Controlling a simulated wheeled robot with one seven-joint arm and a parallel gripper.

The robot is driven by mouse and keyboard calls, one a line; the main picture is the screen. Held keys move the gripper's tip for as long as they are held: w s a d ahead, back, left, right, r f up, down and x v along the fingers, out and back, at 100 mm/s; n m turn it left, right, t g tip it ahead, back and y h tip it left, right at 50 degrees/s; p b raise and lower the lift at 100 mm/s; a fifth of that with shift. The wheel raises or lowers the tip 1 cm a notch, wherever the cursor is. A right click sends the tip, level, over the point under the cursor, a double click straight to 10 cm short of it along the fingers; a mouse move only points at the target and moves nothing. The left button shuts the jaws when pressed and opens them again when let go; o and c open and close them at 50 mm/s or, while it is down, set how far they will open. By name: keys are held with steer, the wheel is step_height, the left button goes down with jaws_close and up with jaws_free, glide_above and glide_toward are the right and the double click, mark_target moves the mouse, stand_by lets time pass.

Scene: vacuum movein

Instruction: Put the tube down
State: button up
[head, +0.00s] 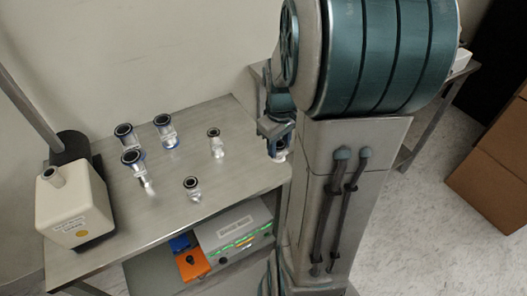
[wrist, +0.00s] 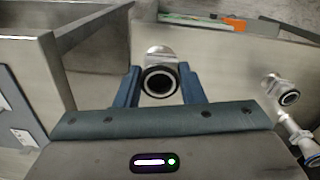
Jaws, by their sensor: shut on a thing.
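My gripper (wrist: 160,85) is shut on a metal tube (wrist: 161,70), with a blue finger on each side. The tube's round, black-rimmed open end faces the wrist camera. In the head view, my gripper (head: 276,135) is at the right end of the metal table (head: 235,110), and the lower part of the held tube (head: 281,156) shows just beneath it. My arm partly hides this spot. I cannot tell whether the tube touches the table. Several similar metal tubes stand on the table, including one near the front (head: 192,189) and one nearer the gripper (head: 216,143).
A cream-coloured device (head: 72,205) with a black base stands at the table's left end. Under the tabletop are a white box with green lights (head: 235,232) and an orange item (head: 192,264). Cardboard boxes (head: 497,150) stand at the right. Bare tabletop lies between the tubes.

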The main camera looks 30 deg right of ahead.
steer(key=w+f, duration=0.1)
steer(key=w+a+f, duration=0.1)
steer(key=w, duration=0.1)
steer(key=w+f, duration=0.1)
steer(key=shift+w+a+f, duration=0.1)
steer(key=shift+w+a, duration=0.2)
steer(key=shift+w, duration=0.05)
steer(key=shift+f+b, duration=0.6)
steer(key=shift+f, duration=1.25)
steer(key=shift+f, duration=0.2)
steer(key=o, duration=1.1)
steer(key=shift+r, duration=0.15)
